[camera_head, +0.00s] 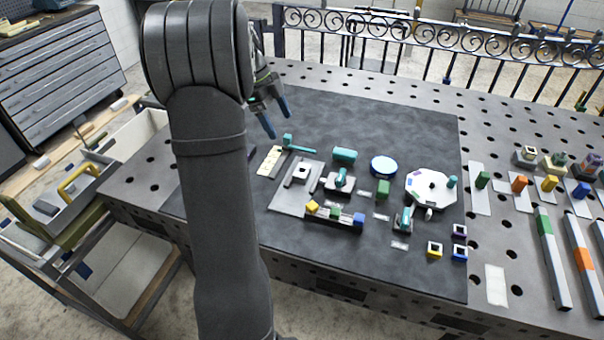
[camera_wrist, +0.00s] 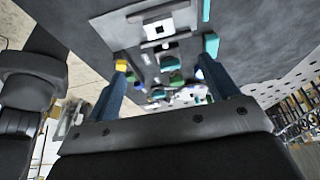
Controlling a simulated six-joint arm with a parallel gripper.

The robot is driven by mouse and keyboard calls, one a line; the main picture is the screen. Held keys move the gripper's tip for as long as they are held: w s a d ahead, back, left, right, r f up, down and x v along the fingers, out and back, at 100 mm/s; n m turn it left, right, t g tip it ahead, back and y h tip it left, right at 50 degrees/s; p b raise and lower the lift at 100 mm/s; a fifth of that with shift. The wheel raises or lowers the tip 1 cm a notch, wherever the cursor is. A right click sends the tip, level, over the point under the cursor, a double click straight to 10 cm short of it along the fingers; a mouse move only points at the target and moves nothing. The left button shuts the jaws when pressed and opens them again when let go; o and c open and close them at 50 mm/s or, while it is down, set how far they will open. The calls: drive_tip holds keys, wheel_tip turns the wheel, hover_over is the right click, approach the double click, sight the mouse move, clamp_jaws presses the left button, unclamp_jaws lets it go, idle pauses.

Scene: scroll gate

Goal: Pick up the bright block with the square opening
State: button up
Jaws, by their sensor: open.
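Several small blocks with square openings sit at the front right of the dark mat: a yellow one (camera_head: 435,250), a blue one (camera_head: 459,254) and a dark purple one (camera_head: 459,231). The yellow one is the brightest. My gripper (camera_head: 275,116) is open and empty, above the mat's back left, well left of the yellow block. Its two blue fingers show apart in the wrist view (camera_wrist: 166,78).
Long bars (camera_head: 555,272) lie at right. The mat's back is clear.

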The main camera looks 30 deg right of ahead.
hover_over(300, 166)
drive_tip(key=a, duration=0.2)
wheel_tip(300, 166, down, 10)
drive_tip(key=shift+w+r, duration=0.1)
drive_tip(key=shift+r, duration=0.15)
drive_tip(key=shift+x, duration=3.1)
drive_tip(key=shift+w+a, duration=0.15)
drive_tip(key=c, duration=1.4)
drive_tip(key=shift+c, duration=0.2)
